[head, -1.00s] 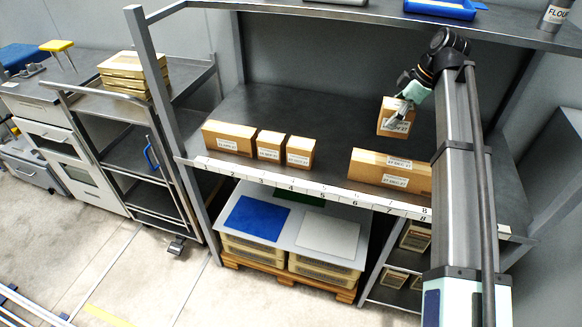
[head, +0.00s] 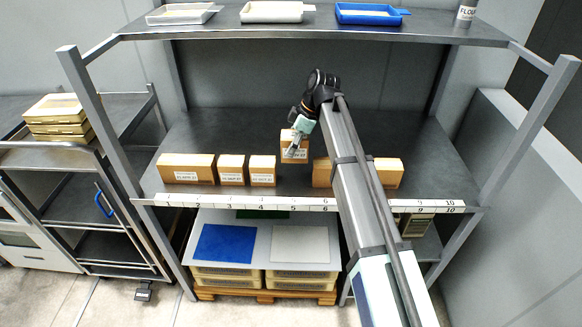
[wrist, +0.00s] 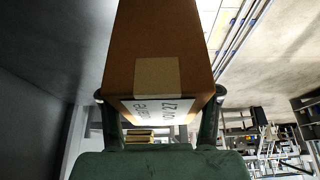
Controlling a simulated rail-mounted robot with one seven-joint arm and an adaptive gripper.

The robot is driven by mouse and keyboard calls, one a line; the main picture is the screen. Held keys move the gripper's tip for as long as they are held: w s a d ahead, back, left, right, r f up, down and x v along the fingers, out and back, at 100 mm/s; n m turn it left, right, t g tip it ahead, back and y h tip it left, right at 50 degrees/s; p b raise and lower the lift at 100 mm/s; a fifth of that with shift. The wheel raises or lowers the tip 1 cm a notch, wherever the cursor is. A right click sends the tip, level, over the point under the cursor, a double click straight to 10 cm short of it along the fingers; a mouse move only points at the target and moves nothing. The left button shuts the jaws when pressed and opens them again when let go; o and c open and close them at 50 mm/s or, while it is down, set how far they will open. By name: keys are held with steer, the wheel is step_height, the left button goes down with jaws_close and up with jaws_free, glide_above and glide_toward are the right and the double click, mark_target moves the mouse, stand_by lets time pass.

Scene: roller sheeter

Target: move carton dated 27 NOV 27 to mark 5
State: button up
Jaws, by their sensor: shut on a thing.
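My gripper (head: 295,137) is shut on a small brown carton (head: 292,150), held behind the front row, roughly in line with mark 5 (head: 293,204). It also shows in the wrist view (wrist: 155,50), between the fingers, with tape and a white label; a "27" can be made out, but not the full date. I cannot tell whether its base touches the shelf. On the left stand a wide carton (head: 187,170) and two small cartons (head: 231,171) (head: 262,172). Their dates are too small to read surely.
Right of the gap, brown carton surfaces (head: 322,174) (head: 388,174) show on both sides of my arm, which hides the middle. The numbered strip (head: 230,203) runs along the shelf's front edge. An upper shelf (head: 320,32) with trays hangs above. Bare shelf lies behind the row.

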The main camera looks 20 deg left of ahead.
mark_target(307, 143)
step_height(307, 143, down, 11)
steer(key=shift+r+p, duration=0.15)
steer(key=shift+p, duration=0.9)
steer(key=o, duration=1.3)
steer(key=shift+c, duration=0.2)
steer(key=b+v, duration=0.2)
steer(key=v, duration=0.8)
steer(key=shift+d+r+b, duration=0.1)
steer(key=shift+r+b, duration=0.25)
steer(key=shift+r, duration=0.05)
steer(key=shift+d+r, duration=0.2)
steer(key=shift+r, duration=0.4)
